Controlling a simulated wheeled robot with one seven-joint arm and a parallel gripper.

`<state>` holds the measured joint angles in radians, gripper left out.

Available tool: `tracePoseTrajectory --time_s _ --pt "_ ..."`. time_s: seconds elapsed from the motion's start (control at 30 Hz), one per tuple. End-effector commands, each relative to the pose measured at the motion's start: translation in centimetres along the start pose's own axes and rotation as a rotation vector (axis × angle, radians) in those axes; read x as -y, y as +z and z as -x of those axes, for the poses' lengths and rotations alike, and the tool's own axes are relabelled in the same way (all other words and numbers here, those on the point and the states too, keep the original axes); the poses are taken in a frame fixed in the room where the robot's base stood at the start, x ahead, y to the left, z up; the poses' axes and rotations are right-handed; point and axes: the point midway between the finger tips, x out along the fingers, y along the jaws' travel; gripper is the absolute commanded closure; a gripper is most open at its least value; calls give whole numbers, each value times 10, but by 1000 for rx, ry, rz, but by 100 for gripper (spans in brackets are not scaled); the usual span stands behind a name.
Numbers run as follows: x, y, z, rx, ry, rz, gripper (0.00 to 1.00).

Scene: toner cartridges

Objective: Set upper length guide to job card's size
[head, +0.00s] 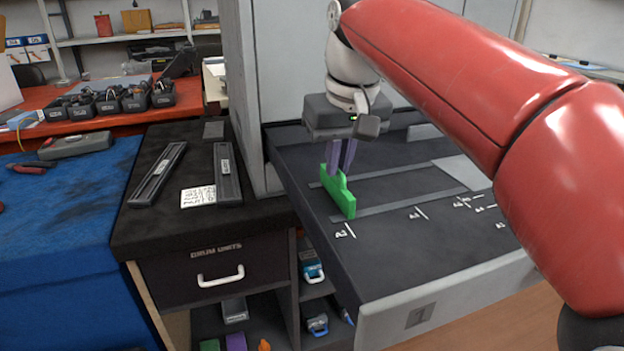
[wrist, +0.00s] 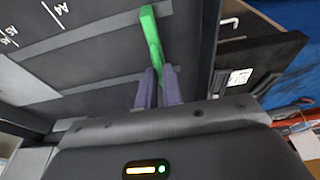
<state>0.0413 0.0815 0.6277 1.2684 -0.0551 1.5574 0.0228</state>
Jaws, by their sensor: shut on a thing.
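The green length guide (head: 345,195) stands upright across the two grey rails of the open dark paper tray (head: 385,260). In the head view its near end is close to the leftmost size mark, which looks like A3 (head: 344,232). The wrist view shows the guide (wrist: 152,45) between the fingers (wrist: 158,88). A white card with handwriting (head: 197,196) lies on the black cabinet top; its text is too small to read.
Further marks, one like A4 (head: 417,214), run to the right along the tray's near side. A pale sheet or plate (head: 461,172) lies at the tray's right. Two dark long units (head: 158,175) lie on the cabinet. The grey machine wall (head: 252,90) rises behind the tray's left.

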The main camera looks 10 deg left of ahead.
Motion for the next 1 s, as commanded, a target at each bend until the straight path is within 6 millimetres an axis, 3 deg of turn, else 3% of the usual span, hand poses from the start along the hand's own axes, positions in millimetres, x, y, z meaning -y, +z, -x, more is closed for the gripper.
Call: tracePoseTrajectory --time_s 1.0 --pt "-72 0 1 -1 0 -2 100"
